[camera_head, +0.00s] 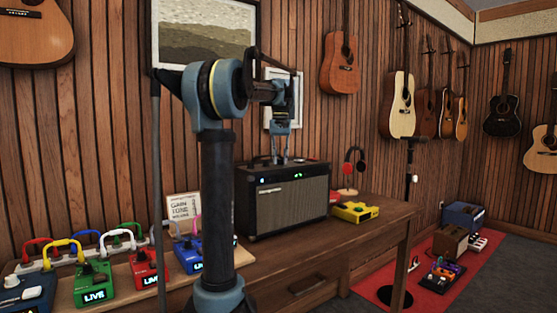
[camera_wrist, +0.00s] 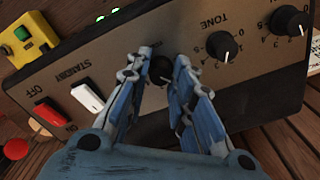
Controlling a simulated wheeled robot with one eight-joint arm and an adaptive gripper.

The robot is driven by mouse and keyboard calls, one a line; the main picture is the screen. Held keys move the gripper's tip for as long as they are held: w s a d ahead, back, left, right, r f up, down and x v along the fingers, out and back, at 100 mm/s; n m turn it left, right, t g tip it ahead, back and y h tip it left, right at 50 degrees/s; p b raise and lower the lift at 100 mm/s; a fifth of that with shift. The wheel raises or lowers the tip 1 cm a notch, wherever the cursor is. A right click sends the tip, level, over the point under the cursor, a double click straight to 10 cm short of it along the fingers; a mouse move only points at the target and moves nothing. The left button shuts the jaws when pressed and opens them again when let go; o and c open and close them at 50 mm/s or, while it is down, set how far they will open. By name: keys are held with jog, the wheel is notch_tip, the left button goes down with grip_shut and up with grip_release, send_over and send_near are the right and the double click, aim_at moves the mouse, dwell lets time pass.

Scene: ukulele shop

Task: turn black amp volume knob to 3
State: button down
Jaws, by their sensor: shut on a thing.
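The black amp (camera_head: 285,205) stands on the wooden table, with its control panel (camera_wrist: 120,58) on top. My gripper (camera_head: 279,159) reaches down onto the panel from above. In the wrist view its two blue fingers (camera_wrist: 163,62) are closed on either side of a black knob (camera_wrist: 160,71), the volume knob by its place in the row after tone. The fingers cover most of this knob, and its label, scale and pointer cannot be read. The tone knob (camera_wrist: 221,46) and another black knob (camera_wrist: 290,20) sit beside it, clear of the fingers.
A red switch (camera_wrist: 52,114) and a white standby switch (camera_wrist: 87,96) sit on the panel's other side. A yellow pedal (camera_head: 355,211) and headphones (camera_head: 353,165) are right of the amp. A sign (camera_head: 183,207) and several coloured pedals stand left. The table's front right (camera_head: 375,225) is clear.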

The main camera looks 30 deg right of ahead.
jog(key=m, duration=0.6)
jog(key=shift+m, duration=0.3)
jog(key=m, duration=0.5)
jog(key=shift+w+m, duration=0.1)
jog(key=shift+m, duration=0.2)
jog(key=c, duration=1.4)
grip_release()
jog(key=shift+o, duration=0.2)
notch_tip(320, 180, up, 12)
jog(key=shift+f, duration=0.1)
